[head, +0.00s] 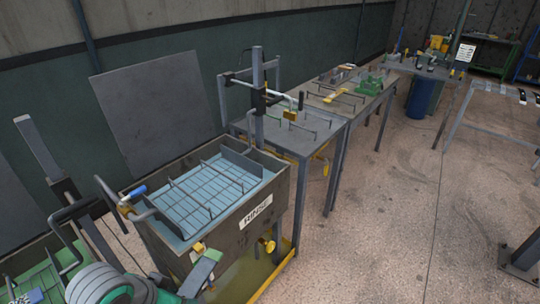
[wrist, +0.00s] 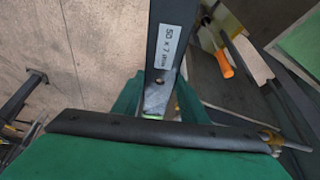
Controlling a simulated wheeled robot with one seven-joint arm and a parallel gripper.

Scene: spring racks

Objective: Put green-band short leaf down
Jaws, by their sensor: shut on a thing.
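In the wrist view my gripper (wrist: 157,103) is shut on a dark flat steel leaf (wrist: 168,18). The leaf runs away from the green fingers toward the top of the picture. It carries a white label reading "50 x 7" and has a hole near the gripper. A small bright green mark shows on it between the fingers, and its near end is hidden.
The floor on the right (head: 400,220) is open. An orange-handled tool (wrist: 226,65) shows in the wrist view.

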